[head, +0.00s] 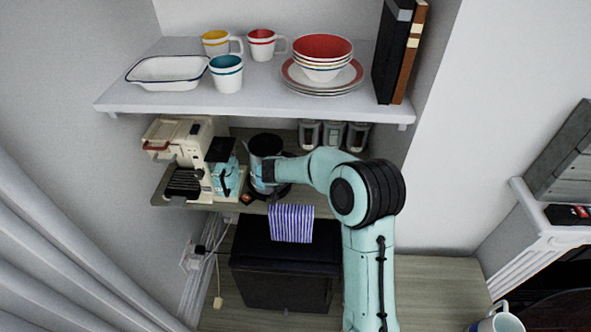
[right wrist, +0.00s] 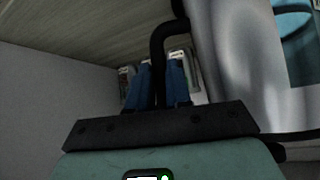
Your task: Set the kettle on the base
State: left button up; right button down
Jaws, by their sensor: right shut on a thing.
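The kettle (head: 265,145) stands upright at the middle shelf, its dark top showing and its lower part partly hidden by my right arm. My right gripper (head: 272,172) reaches it from the right. In the right wrist view, the blue fingers of my right gripper (right wrist: 158,88) are shut on the kettle's black handle (right wrist: 158,50). The pale metal kettle body (right wrist: 235,60) fills the right of that view. My left gripper is not in view.
A cream coffee machine (head: 180,140) and a light blue appliance (head: 222,165) stand close left of the kettle. Several grey canisters (head: 333,135) stand behind right. The white upper shelf (head: 250,90) overhangs them, with dishes and books. A striped cloth (head: 291,222) hangs at the front edge.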

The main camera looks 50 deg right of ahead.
jog(key=c, duration=1.3)
grip_release()
jog(key=shift+c, duration=0.2)
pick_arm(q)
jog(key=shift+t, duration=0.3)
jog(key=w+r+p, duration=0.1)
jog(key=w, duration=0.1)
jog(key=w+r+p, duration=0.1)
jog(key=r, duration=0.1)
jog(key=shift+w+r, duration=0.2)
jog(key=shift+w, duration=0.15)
pick_arm(e)
jog(key=v, duration=1.1)
jog(key=shift+f, duration=0.15)
jog(key=shift+s, duration=0.1)
